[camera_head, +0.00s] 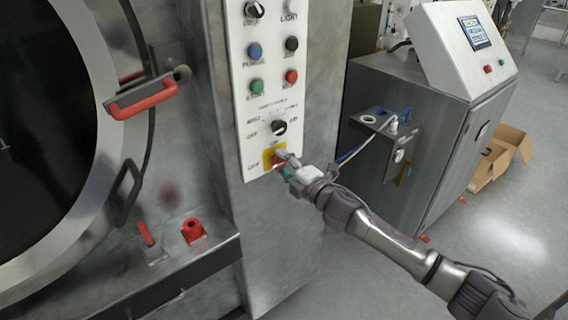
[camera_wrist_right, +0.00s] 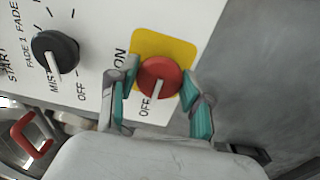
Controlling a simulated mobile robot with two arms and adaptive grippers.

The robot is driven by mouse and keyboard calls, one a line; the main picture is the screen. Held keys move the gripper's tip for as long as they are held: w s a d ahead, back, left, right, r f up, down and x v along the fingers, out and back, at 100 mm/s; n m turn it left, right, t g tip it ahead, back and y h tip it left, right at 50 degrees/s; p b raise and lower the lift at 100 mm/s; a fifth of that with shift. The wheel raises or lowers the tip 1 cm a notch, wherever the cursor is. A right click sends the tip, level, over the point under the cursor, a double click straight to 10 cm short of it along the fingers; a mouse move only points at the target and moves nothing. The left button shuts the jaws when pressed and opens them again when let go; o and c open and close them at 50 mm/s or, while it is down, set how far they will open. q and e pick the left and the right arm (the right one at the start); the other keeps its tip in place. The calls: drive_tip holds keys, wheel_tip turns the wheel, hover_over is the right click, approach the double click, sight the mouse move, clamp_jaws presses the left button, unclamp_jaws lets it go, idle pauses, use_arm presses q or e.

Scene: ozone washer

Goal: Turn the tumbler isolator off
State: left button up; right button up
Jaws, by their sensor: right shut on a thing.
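The tumbler isolator is a red round knob (camera_wrist_right: 160,76) on a yellow plate (camera_wrist_right: 183,48) low on the white control panel. In the right wrist view its white mark runs down toward the printed OFF; ON is printed to the left of the plate. My right gripper (camera_wrist_right: 159,80) has its teal-padded fingers on both sides of the knob and is shut on it. In the head view the right gripper (camera_head: 283,162) covers much of the knob, and the yellow plate (camera_head: 268,154) shows beside it. My left gripper is not in view.
A black selector knob (camera_head: 279,128) sits just above the isolator, with several coloured buttons higher on the panel (camera_head: 245,110). A red door handle (camera_head: 145,102) and a ledge are at left. A grey cabinet (camera_head: 400,140) stands at right, with open floor in front.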

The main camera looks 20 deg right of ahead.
idle(0.5)
drive_tip(key=o, duration=1.1)
drive_tip(key=shift+o, duration=0.2)
drive_tip(key=shift+s, duration=0.1)
drive_tip(key=v, duration=1.1)
drive_tip(key=shift+s+d, duration=0.15)
drive_tip(key=shift+s, duration=0.25)
